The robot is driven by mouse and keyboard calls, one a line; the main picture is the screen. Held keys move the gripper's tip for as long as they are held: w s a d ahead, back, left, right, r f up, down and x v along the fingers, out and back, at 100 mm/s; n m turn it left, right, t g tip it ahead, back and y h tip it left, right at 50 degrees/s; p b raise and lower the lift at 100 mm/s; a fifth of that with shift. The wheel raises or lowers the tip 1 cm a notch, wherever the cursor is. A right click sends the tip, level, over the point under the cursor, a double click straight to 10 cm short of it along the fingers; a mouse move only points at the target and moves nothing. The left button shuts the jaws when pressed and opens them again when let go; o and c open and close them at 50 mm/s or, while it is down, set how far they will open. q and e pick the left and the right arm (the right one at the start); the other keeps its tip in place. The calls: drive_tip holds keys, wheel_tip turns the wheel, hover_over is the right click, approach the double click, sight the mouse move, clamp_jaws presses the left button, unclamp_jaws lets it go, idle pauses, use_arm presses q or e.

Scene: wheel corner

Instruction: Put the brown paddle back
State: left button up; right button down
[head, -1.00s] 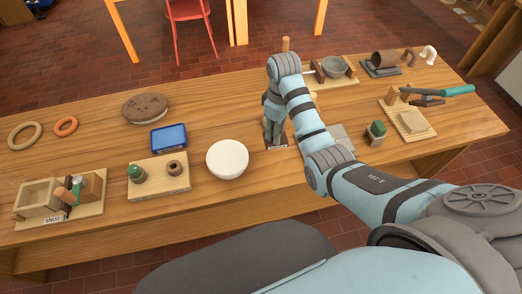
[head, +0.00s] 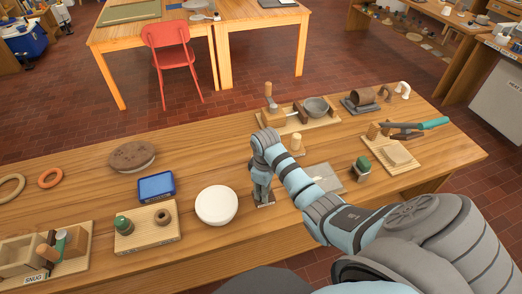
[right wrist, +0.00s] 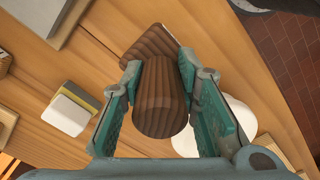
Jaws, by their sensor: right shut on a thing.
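The brown paddle (right wrist: 160,97) shows in the right wrist view as a ribbed, rounded brown piece between the two fingers of my right gripper (right wrist: 160,80). The gripper is shut on it. A flat brown ribbed piece (right wrist: 148,40) shows just beyond it; I cannot tell whether the two are joined. In the head view my right gripper (head: 262,190) points down over the table, just right of the white bowl. The paddle is mostly hidden there by the gripper and arm. My left gripper is not in view.
The white bowl (head: 216,205) stands close left of the right gripper. A blue box (head: 156,187) and a peg board (head: 148,232) lie farther left. A grey plate (head: 322,178) and a green-topped block (head: 362,167) are to the right. Bare wood shows in front.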

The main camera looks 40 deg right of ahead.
wheel_tip(320, 180, down, 4)
drive_tip(key=shift+r+b, duration=0.2)
drive_tip(key=shift+b, duration=1)
drive_tip(key=shift+r, duration=0.15)
drive_tip(key=c, duration=1.2)
unclamp_jaws()
drive_tip(key=shift+f, duration=0.2)
drive_tip(key=shift+c, duration=0.2)
